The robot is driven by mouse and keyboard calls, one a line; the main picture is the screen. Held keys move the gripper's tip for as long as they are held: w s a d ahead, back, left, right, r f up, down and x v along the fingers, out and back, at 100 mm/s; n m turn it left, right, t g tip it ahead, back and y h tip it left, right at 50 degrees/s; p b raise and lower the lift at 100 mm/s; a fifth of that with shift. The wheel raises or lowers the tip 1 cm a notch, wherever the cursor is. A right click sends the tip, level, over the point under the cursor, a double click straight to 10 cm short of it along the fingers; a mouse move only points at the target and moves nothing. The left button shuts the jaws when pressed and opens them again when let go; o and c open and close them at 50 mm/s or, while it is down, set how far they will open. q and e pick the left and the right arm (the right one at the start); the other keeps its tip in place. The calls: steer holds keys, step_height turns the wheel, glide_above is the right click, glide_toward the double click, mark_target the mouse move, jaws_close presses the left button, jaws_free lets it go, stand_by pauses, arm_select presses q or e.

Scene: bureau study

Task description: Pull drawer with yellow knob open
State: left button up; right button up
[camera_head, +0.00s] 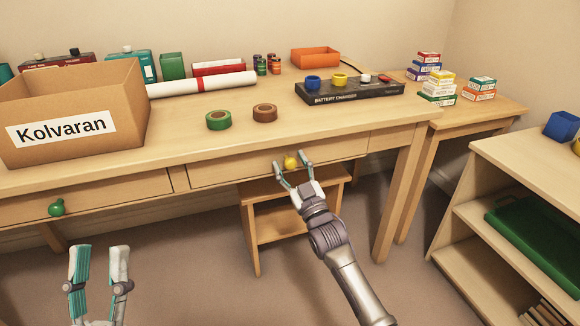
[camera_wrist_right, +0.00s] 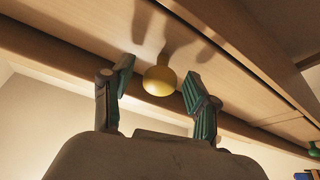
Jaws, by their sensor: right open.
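The yellow knob (camera_head: 290,162) is on the front of the right-hand desk drawer (camera_head: 230,172), which looks shut. My right gripper (camera_head: 291,166) is open at the knob, one finger on each side of it. In the right wrist view the yellow knob (camera_wrist_right: 159,80) sits between the two spread fingers (camera_wrist_right: 158,88), with a gap visible on both sides. My left gripper (camera_head: 98,252) is open and empty at the lower left, in front of the desk and away from the drawers.
A left drawer has a green knob (camera_head: 56,207). A stool (camera_head: 262,214) stands under the desk below the yellow-knob drawer. A cardboard box (camera_head: 75,100), tape rolls and a battery charger (camera_head: 350,92) are on the desktop. A shelf (camera_head: 500,160) stands at the right.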

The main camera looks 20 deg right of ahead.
steer(key=shift+w+r, duration=0.15)
steer(key=shift+w, duration=0.15)
jaws_close()
stand_by(0.3)
